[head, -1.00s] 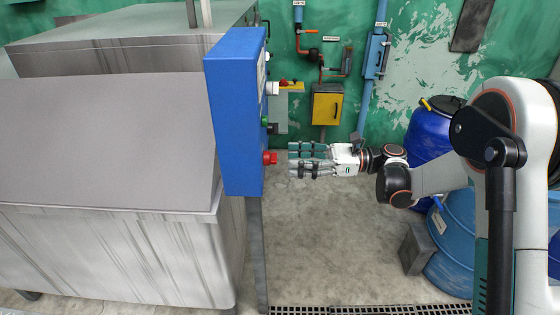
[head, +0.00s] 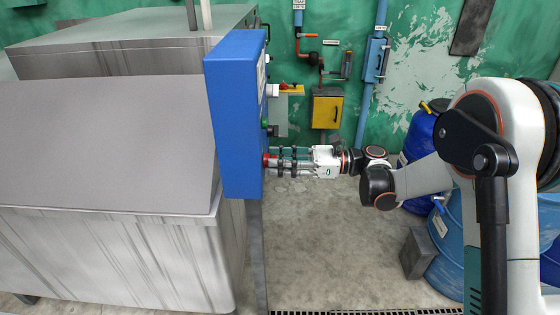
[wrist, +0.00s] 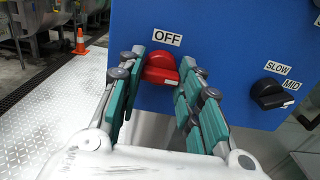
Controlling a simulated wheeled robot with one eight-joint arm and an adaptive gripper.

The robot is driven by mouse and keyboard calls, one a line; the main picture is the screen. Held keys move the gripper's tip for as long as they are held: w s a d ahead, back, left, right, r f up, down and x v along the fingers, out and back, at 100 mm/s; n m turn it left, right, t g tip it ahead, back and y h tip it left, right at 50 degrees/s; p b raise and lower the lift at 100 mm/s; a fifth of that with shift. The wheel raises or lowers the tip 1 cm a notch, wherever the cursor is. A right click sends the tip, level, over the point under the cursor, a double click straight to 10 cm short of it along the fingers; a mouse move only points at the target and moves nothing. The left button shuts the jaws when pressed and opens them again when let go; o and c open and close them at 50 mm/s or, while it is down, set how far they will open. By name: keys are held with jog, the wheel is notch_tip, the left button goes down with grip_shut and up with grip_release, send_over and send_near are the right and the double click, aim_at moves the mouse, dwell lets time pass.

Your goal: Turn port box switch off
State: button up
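The port box (head: 232,110) is a blue box on a post beside the grey metal tank in the head view. Its blue face (wrist: 220,60) fills the upper right of the wrist view. A red rotary switch (wrist: 162,70) sits on that face below an "OFF" label (wrist: 167,38). It also shows at the box's lower right edge in the head view (head: 265,160). My gripper (head: 272,160) is open at the red switch, with its green-padded fingers on either side of it. I cannot tell whether either finger touches it.
A black knob (wrist: 270,95) with "SLOW" and "MID" labels is right of the red switch. A green button (head: 265,123) is above it in the head view. Blue barrels (head: 420,150) stand at the right. The floor (head: 340,250) below my arm is clear.

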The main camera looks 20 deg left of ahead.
jog(key=shift+n, duration=0.4)
jog(key=shift+n+b, duration=1.4)
jog(key=shift+n, duration=7.2)
jog(key=o, duration=1.1)
jog(key=shift+c, duration=0.2)
